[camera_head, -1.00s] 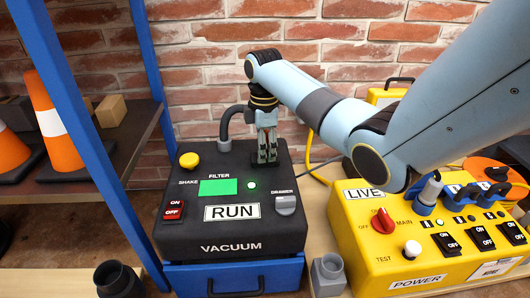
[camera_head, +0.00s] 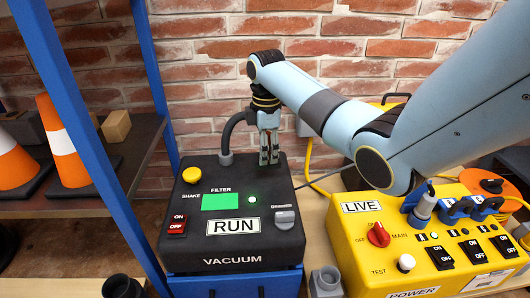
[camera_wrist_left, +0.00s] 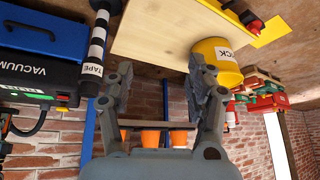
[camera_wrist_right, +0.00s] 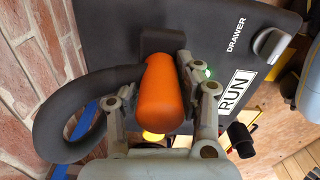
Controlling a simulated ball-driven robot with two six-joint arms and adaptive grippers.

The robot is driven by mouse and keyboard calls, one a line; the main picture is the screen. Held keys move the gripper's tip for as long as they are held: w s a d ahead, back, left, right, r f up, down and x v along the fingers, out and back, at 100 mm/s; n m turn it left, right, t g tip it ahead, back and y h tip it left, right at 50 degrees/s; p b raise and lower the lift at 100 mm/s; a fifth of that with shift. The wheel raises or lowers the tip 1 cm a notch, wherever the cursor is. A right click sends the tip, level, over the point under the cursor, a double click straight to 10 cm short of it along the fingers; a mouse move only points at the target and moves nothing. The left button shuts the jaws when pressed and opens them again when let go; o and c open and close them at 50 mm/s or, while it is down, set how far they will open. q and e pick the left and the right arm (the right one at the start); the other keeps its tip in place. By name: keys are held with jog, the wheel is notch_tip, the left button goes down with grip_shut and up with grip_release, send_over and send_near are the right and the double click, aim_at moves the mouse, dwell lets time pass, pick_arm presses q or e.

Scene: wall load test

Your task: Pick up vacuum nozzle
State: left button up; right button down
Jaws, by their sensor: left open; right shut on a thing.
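The black vacuum unit (camera_head: 235,241) has a green filter display and a RUN label. Its thick dark hose (camera_head: 228,130) rises from the back of the top and curves to my right gripper (camera_head: 269,160), above the rear right of the unit. In the right wrist view my right gripper (camera_wrist_right: 160,92) is shut on an orange nozzle (camera_wrist_right: 163,98) beside the hose (camera_wrist_right: 52,112). The nozzle's far end meets a dark piece; whether it touches the unit's top is unclear. My left gripper (camera_wrist_left: 155,82) is open and empty in the left wrist view, and outside the head view.
A yellow power box (camera_head: 357,239) with switches and plugs stands right of the vacuum. A blue shelf post (camera_head: 92,150) and traffic cones (camera_head: 62,150) are at left. The brick wall (camera_head: 320,45) is close behind. The left wrist view shows a yellow bucket (camera_wrist_left: 220,58).

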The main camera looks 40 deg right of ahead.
pick_arm(q)
notch_tip(320, 180, up, 4)
jog(key=s+g+p, duration=0.2)
jog(key=g+p, duration=0.1)
pick_arm(e)
jog(key=s+d+r, duration=0.2)
jog(key=s+r, duration=0.1)
jog(key=shift+s+r, duration=0.1)
jog(key=shift+s, duration=0.2)
pick_arm(q)
jog(key=s+a+f+g+y+p, duration=0.1)
jog(key=s+a+f+p, duration=0.1)
jog(key=s+f+p, duration=0.2)
jog(key=shift+s+a+f+g, duration=0.3)
jog(key=shift+f+g, duration=0.1)
jog(key=shift+f, duration=0.95)
pick_arm(e)
jog(key=s+d+r, duration=0.3)
jog(key=s, duration=0.3)
jog(key=shift+s+r, duration=0.15)
jog(key=shift+s, duration=0.05)
jog(key=shift+d, duration=0.1)
jog(key=c, duration=1.6)
grip_release()
jog(key=c, duration=0.3)
